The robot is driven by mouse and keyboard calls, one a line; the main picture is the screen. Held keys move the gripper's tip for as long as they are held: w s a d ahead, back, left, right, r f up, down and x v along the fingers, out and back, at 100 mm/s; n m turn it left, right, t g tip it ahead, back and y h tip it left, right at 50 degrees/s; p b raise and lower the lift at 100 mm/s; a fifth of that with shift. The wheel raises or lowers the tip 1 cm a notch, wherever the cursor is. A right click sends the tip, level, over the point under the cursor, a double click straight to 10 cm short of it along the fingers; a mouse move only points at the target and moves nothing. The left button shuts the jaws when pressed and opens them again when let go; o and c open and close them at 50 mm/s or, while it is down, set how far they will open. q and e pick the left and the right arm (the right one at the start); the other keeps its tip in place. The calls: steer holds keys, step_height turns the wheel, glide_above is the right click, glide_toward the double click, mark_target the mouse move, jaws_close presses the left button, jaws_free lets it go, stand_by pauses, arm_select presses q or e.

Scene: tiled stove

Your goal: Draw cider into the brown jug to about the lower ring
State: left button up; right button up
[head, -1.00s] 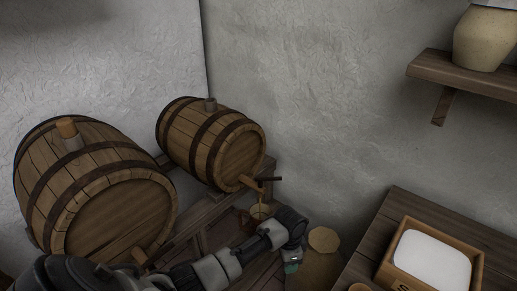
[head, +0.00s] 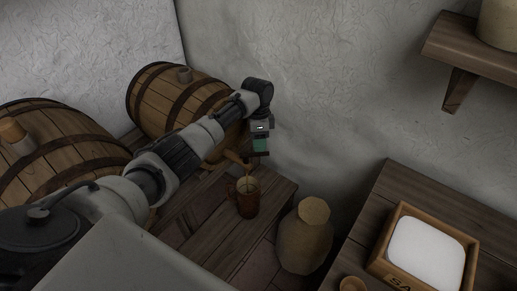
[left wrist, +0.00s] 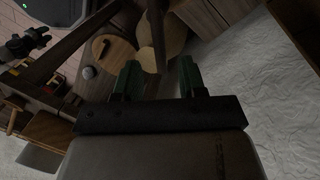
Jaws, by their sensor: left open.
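The brown jug (head: 248,204) stands upright on a wooden bench, under the tap (head: 236,160) of the smaller barrel (head: 165,102). A thin pale line shows between the spout and the jug's mouth, apparently cider. I cannot tell the level inside, and no lower ring can be made out. My left gripper (head: 261,150) points down above and slightly right of the tap, clear of the jug. In the left wrist view its green fingers (left wrist: 159,78) are apart with nothing held between them. My forearm hides part of the smaller barrel.
A larger barrel (head: 60,150) lies at the left, partly behind my arm. A lidded crock (head: 304,240) stands on the floor right of the bench. A table with a wooden box of white stuff (head: 412,278) is at the right, below a wall shelf (head: 480,62).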

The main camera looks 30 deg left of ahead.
arm_select(q)
steer(key=shift+s+d+f, duration=0.1)
steer(key=shift+s+f, duration=0.05)
steer(key=shift+f, duration=0.7)
steer(key=shift+s+d+f, duration=0.1)
steer(key=shift+s+f, duration=0.05)
steer(key=shift+f, duration=0.7)
jaws_close()
